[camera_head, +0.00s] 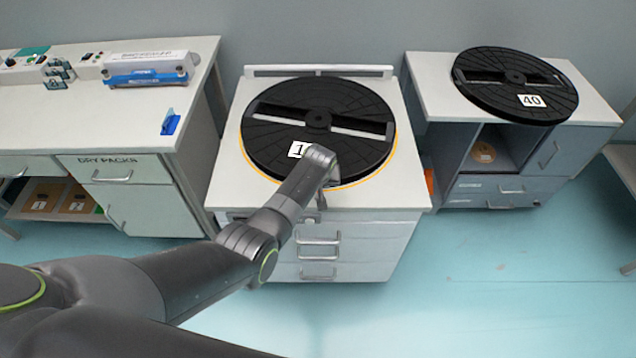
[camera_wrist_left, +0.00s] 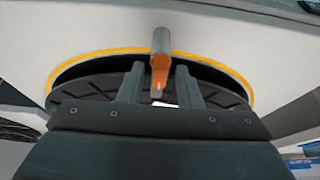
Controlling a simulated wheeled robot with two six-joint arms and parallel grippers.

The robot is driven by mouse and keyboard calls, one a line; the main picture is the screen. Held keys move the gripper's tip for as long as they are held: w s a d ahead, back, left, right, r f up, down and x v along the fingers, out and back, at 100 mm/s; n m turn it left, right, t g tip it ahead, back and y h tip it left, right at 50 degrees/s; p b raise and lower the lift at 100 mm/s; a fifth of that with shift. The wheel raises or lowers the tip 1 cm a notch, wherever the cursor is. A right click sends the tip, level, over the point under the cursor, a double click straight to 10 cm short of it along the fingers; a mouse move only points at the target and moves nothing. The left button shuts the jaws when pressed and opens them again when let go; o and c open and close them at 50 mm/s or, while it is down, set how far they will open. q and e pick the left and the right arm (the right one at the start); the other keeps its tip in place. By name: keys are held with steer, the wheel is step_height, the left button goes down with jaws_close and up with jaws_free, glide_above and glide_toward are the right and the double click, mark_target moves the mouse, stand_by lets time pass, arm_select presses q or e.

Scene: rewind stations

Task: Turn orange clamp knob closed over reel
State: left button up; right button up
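The orange clamp knob (camera_wrist_left: 159,76) shows in the left wrist view, on a grey post at the rim of the reel. My left gripper (camera_wrist_left: 160,67) is open, one finger on each side of the knob, with a gap visible on both sides. In the head view the black reel (camera_head: 350,104) lies flat on the middle station, with a yellow-orange edge and a white label partly covered by my left wrist. My left arm reaches over the station's front edge. The knob and my left fingers cannot be made out there. My right gripper is in neither view.
A second black reel (camera_head: 487,91), labelled 40, lies on the right station (camera_head: 588,98). A left bench (camera_head: 120,130) carries a blue-and-white box (camera_head: 148,74) and small items. Open floor (camera_head: 500,270) lies in front of the right station.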

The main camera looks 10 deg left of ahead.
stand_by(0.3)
arm_select(q)
steer(key=shift+s+d+r, duration=0.1)
steer(key=shift+s+r, duration=0.05)
steer(key=shift+r, duration=0.35)
steer(key=v, duration=1.6)
steer(key=shift+s+r+p, duration=0.1)
steer(key=shift+s+p, duration=0.15)
steer(key=shift+p, duration=0.15)
